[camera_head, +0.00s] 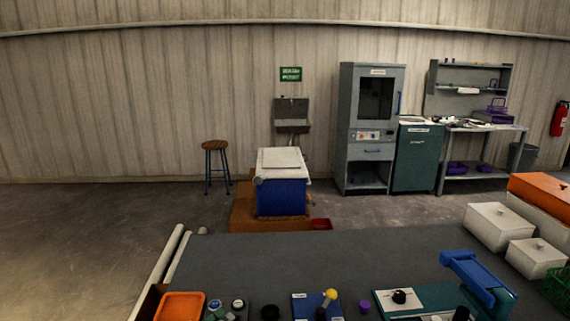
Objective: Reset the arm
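Neither of my arms nor my grippers shows in the head view. No object is named by the task. The dark grey table top (320,255) fills the lower middle of the view, with several small items along its near edge.
Along the near edge are an orange tray (180,306), a blue plate (318,306) with a yellow-knobbed item, and a blue angled frame (476,275). White lidded boxes (497,226) stand at right. The table's middle is clear. A blue cooler (282,196) stands beyond.

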